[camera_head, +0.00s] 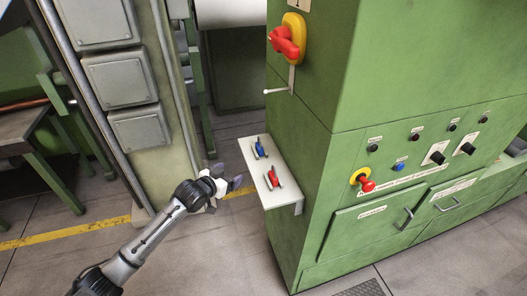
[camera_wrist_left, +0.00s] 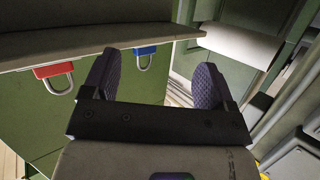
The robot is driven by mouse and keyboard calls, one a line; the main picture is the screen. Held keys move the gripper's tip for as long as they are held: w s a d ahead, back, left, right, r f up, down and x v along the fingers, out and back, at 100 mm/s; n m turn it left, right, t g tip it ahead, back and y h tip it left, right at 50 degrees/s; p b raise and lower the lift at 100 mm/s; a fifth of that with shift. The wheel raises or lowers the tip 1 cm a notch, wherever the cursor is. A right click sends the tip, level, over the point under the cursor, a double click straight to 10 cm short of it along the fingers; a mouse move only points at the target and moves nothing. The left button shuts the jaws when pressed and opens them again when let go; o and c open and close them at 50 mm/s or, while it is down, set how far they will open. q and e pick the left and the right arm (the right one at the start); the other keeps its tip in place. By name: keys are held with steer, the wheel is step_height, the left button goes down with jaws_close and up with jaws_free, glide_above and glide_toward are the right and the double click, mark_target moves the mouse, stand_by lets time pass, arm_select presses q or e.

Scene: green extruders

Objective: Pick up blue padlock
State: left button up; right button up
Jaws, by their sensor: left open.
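My left gripper (camera_head: 228,178) is left of the shelf, apart from both padlocks. In the wrist view its two dark ridged fingers (camera_wrist_left: 157,80) are spread with nothing held between them. The blue padlock appears between them, nearer the left finger. My right gripper is not in view.
The green machine (camera_head: 310,140) stands close on the right. Floor left of the shelf is clear.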

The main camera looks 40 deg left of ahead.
arm_select(q)
step_height(320, 180, up, 4)
steer(key=t+h, duration=0.1)
steer(key=t, duration=0.2)
steer(key=b, duration=0.1)
glide_toward(258, 146)
steer(key=shift+n, duration=0.4)
steer(key=w, duration=0.5)
steer(key=shift+a+r, duration=0.1)
steer(key=shift+r, duration=0.3)
steer(key=shift+w+b, duration=0.45)
steer(key=shift+w, duration=2)
steer(key=shift+c, duration=0.6)
steer(key=c, duration=1)
steer(key=shift+o, duration=0.2)
